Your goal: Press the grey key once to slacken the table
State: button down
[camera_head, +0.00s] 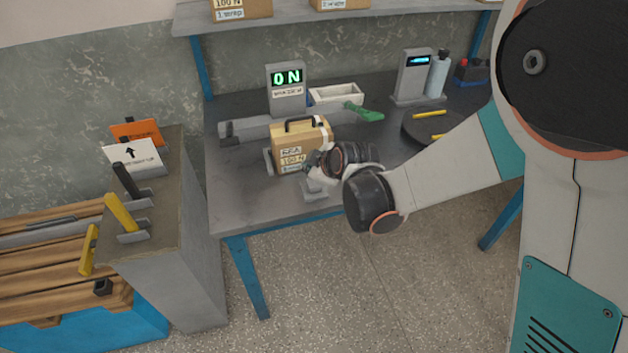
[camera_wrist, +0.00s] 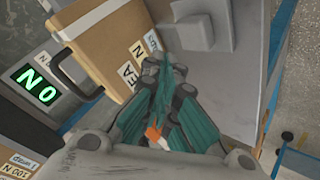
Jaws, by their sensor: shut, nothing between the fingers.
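A grey block (camera_head: 316,188), likely the grey key, sits at the table's front edge, partly covered by my gripper in the head view. A raised grey block also shows in the wrist view (camera_wrist: 205,32), just beyond my fingertips. My gripper (camera_head: 313,163) is shut and empty, beside the front of a tan case (camera_head: 288,140) with a dark handle. In the wrist view my teal fingers (camera_wrist: 165,72) are together near the case's labelled face (camera_wrist: 112,52). I cannot tell whether they touch the case or block.
The dark worktable (camera_head: 232,185) also carries a white tray (camera_head: 336,94), a green-handled tool (camera_head: 364,112), a second display (camera_head: 413,75) and a round dark plate (camera_head: 415,125). A cabinet with levers (camera_head: 185,225) stands left.

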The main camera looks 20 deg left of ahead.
aim_at(312, 185)
jog(key=shift+r+p, duration=0.9)
jog(key=shift+r, duration=0.75)
